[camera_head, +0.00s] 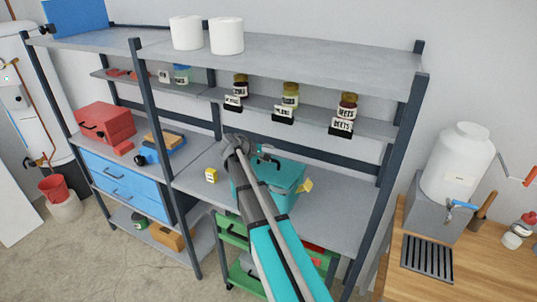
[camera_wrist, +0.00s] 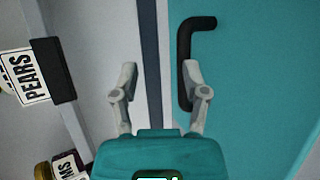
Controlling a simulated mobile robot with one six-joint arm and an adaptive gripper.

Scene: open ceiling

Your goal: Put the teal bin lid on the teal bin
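The teal bin (camera_head: 286,198) sits on the middle shelf behind my forearm, which hides part of it. A teal panel with a black bar handle, which looks like the teal bin lid (camera_wrist: 255,70), fills the right of the wrist view. In the head view a black handle (camera_head: 265,153) shows at the bin's top beside my gripper; I cannot tell exactly how the lid sits on the bin. My gripper (camera_head: 238,145) is just left of that handle. In the wrist view my gripper (camera_wrist: 157,85) has its fingers apart with nothing between them, the right fingertip overlapping the handle's lower part.
Labelled jars (camera_head: 290,95) stand on the narrow shelf above and behind; the pears label (camera_wrist: 33,77) shows at left in the wrist view. A small yellow box (camera_head: 211,175) lies on the shelf left of the bin. The upper shelf (camera_head: 330,60) overhangs, with a post (camera_head: 385,200) at right.

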